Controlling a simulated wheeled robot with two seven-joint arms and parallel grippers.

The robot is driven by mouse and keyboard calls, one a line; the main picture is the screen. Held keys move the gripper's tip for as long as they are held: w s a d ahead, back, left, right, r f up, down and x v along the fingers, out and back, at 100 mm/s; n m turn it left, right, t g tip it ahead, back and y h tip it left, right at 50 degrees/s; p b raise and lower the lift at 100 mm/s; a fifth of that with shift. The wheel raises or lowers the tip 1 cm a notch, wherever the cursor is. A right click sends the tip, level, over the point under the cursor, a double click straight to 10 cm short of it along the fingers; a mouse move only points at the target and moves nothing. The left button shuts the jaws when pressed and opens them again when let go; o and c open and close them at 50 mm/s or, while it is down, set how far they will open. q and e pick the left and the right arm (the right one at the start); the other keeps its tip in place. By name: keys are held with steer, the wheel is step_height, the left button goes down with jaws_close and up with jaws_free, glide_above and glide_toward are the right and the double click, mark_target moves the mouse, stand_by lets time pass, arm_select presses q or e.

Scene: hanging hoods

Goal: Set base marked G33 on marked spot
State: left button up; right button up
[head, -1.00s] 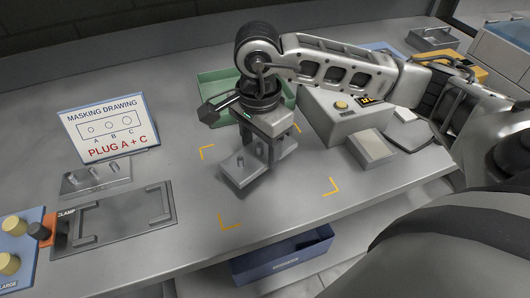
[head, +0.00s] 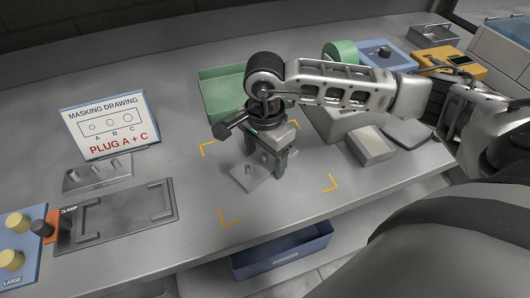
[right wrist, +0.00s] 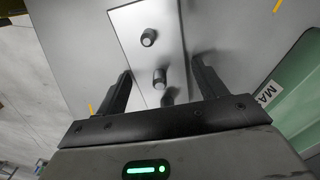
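A grey metal base (head: 250,174) with upright pegs lies inside the yellow corner marks (head: 229,217) on the bench. No G33 marking is readable on it. My right gripper (head: 266,165) points down just over the base, its fingers partly hiding it in the head view. In the right wrist view the gripper (right wrist: 162,70) is open, with its fingers apart. The base (right wrist: 140,18) and its pegs show between and beyond the fingers, and I see no finger closed on a peg. My left gripper is not in view.
A green tray (head: 222,96) stands behind the marks. A masking drawing sign (head: 110,125), a pegged grey block (head: 98,176) and a clamp plate (head: 115,217) are at left. A grey box (head: 371,146) stands at right. A blue bin (head: 283,254) sits below the front edge.

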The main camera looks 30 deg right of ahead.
mark_target(264, 153)
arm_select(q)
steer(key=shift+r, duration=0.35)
arm_select(e)
steer(key=shift+o, duration=0.3)
steer(key=shift+r, duration=0.15)
steer(key=shift+r, duration=0.2)
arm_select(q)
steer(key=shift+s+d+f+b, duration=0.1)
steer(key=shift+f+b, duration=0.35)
arm_select(e)
step_height(264, 153, up, 12)
steer(key=shift+f, duration=0.15)
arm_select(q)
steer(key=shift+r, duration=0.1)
